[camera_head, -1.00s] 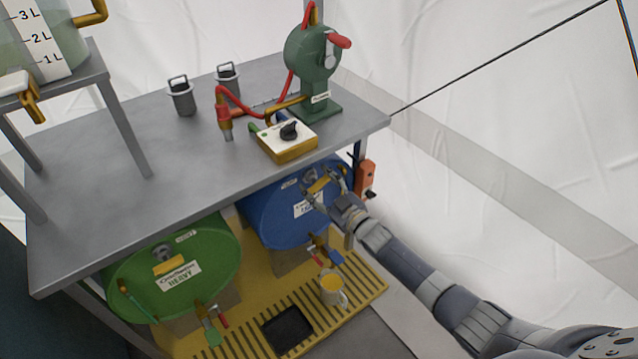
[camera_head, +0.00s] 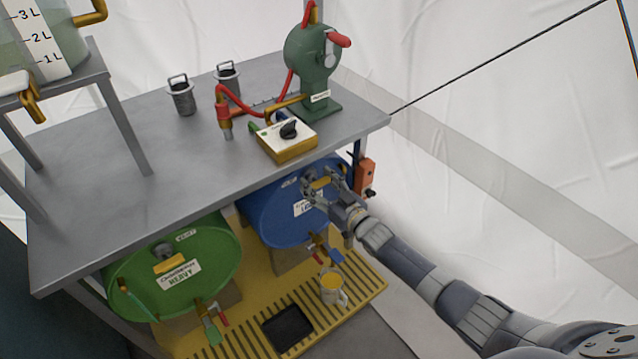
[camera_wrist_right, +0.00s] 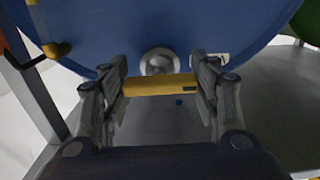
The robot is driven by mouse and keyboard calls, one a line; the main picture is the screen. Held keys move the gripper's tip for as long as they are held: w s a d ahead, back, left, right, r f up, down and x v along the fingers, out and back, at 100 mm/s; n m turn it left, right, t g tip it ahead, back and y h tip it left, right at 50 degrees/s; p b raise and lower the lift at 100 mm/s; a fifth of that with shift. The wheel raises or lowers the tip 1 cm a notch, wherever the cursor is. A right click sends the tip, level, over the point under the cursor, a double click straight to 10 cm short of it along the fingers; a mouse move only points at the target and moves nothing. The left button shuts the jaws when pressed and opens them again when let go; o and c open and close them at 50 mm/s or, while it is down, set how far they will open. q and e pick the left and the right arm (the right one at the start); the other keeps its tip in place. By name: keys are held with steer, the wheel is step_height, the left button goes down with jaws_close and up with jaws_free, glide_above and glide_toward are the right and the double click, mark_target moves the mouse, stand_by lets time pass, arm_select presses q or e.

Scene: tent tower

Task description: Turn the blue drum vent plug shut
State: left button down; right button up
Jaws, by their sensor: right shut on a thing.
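The blue drum (camera_head: 272,218) lies on its side under the right end of the table, its labelled end facing out. It fills the top of the right wrist view (camera_wrist_right: 210,22). Its vent plug has a yellow bar handle (camera_wrist_right: 160,86) in front of a round metal boss (camera_wrist_right: 158,62). My right gripper (camera_head: 326,183) is at the upper part of the drum's end. In the right wrist view its fingers (camera_wrist_right: 162,90) are shut on the yellow handle, one at each end. In the head view the fingers partly cover the plug. My left gripper is not in view.
The table edge (camera_head: 240,180) overhangs the drum just above my right gripper. A tap (camera_head: 322,248) and a mug (camera_head: 332,287) are below it. An orange box (camera_head: 366,178) hangs at the table leg to the right. A green drum (camera_head: 215,262) lies to the left.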

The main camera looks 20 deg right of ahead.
steer(key=o, duration=1.1)
steer(key=v, duration=1.2)
